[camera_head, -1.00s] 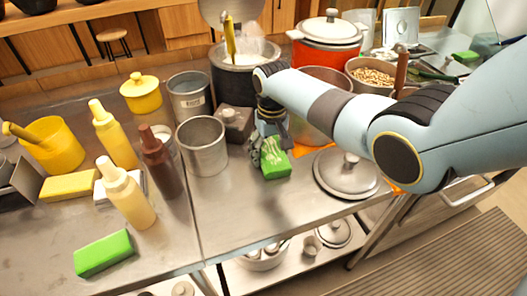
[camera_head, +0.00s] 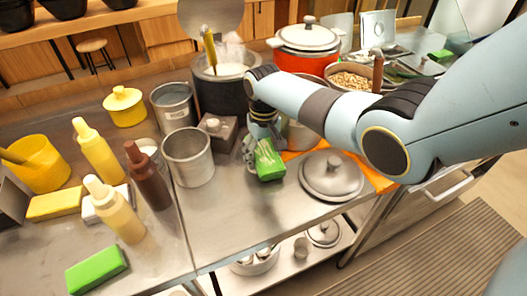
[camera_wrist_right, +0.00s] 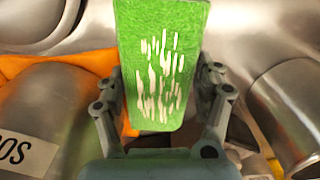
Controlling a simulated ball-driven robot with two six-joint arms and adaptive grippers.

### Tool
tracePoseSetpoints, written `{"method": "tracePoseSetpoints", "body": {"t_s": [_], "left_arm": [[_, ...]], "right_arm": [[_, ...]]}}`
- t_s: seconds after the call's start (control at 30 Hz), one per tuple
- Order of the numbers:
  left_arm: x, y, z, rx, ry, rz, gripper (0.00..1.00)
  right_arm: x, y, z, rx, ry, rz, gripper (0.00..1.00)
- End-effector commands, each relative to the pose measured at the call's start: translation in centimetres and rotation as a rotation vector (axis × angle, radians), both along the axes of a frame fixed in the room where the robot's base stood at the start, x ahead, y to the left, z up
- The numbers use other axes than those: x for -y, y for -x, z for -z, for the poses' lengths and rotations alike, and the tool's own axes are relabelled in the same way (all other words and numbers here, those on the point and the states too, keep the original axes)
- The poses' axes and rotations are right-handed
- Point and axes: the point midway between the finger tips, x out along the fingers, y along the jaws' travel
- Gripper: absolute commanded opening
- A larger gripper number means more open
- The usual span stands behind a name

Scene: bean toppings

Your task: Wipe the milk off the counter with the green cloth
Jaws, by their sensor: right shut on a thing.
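My right gripper (camera_head: 258,146) is shut on the green cloth (camera_head: 270,172), which looks like a thick block. It holds the cloth low over the steel counter (camera_head: 222,222), between a steel pot and a lid. I cannot tell if the cloth touches the counter. In the right wrist view the fingers of my right gripper (camera_wrist_right: 162,85) grip both sides of the green cloth (camera_wrist_right: 160,25), whose face carries white streaks. I cannot make out milk on the counter. My left gripper is not in view.
Sauce bottles (camera_head: 148,175) and another green block (camera_head: 97,270) are at the left. The front middle counter is clear.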

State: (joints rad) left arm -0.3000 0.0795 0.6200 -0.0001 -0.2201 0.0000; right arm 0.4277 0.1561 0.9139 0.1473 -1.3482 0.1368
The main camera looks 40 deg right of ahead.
Motion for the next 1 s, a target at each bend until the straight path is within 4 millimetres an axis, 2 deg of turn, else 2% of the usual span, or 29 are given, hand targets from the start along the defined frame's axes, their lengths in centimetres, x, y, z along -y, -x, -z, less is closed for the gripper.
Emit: {"method": "tracePoseSetpoints", "body": {"t_s": [0.03,0.4,0.7,1.0], "left_arm": [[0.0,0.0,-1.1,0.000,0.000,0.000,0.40],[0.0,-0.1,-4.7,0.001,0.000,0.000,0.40],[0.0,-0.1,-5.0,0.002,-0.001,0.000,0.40],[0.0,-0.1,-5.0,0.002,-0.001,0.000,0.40]], "right_arm": [[0.0,0.0,-1.1,0.001,0.000,0.000,0.33],[0.0,-0.1,-4.6,0.001,0.000,0.000,0.33],[0.0,-0.1,-6.6,0.002,0.000,-0.001,0.33],[0.0,0.0,-6.5,0.001,0.000,0.000,0.33]]}}
